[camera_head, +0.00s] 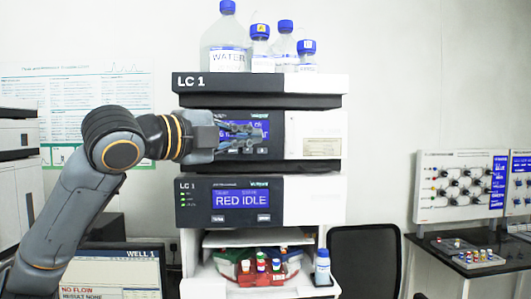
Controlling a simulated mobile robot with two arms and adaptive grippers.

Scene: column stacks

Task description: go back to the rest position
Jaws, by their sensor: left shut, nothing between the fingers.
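My left gripper (238,135) is shut and empty, in front of the upper screen of the LC 1 stack (312,190). My arm comes in from the left and hides part of that screen. I cannot tell whether the fingertips touch the panel. The lower unit's screen (240,199) reads RED IDLE. My right gripper is not in view.
Bottles with blue caps (228,45) stand on top of the stack. A red rack of small vials (262,272) and a small bottle (322,267) sit below it. A monitor (110,275) is lower left, a black chair (366,262) lower right. A valve panel (455,187) stands at right.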

